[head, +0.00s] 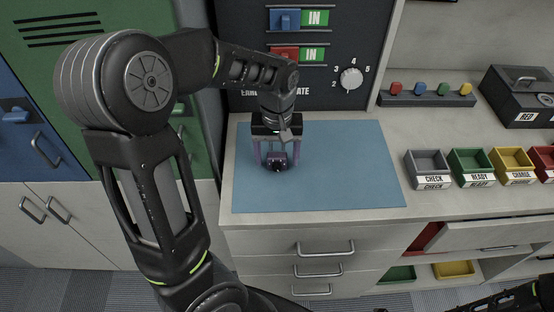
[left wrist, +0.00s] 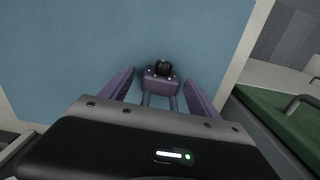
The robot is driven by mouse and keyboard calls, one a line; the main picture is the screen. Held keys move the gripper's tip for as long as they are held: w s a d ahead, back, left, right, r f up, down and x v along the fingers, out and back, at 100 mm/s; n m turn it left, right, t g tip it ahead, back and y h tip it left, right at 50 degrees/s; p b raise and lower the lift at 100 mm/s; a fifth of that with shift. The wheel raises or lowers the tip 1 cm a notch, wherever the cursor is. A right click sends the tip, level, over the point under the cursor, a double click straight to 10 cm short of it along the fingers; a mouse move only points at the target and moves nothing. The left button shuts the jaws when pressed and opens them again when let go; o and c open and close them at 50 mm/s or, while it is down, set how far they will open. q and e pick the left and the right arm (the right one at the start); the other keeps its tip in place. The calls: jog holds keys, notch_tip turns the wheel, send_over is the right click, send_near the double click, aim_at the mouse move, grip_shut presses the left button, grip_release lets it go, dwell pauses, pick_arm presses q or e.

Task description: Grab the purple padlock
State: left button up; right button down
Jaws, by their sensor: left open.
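The purple padlock (head: 277,161) is on the blue mat (head: 340,180), near the mat's left side. It has a dark round part on its front and a grey shackle. My left gripper (head: 274,158) points down over it with its purple fingers open, one on each side of the padlock. In the left wrist view the padlock (left wrist: 162,84) sits between the two spread fingers (left wrist: 161,78), with a gap on both sides. My right gripper is not in view; only a dark piece of my arm shows at the lower right.
A dark panel (head: 240,85) with switches and a dial (head: 351,78) stands close behind the mat. Labelled bins, such as the grey one (head: 428,163), and a black box (head: 520,95) are to the right. Green and blue lockers are at the left. The mat's right half is clear.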

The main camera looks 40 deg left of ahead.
pick_arm(q)
jog(key=shift+c, duration=0.4)
grip_shut()
dwell(0.5)
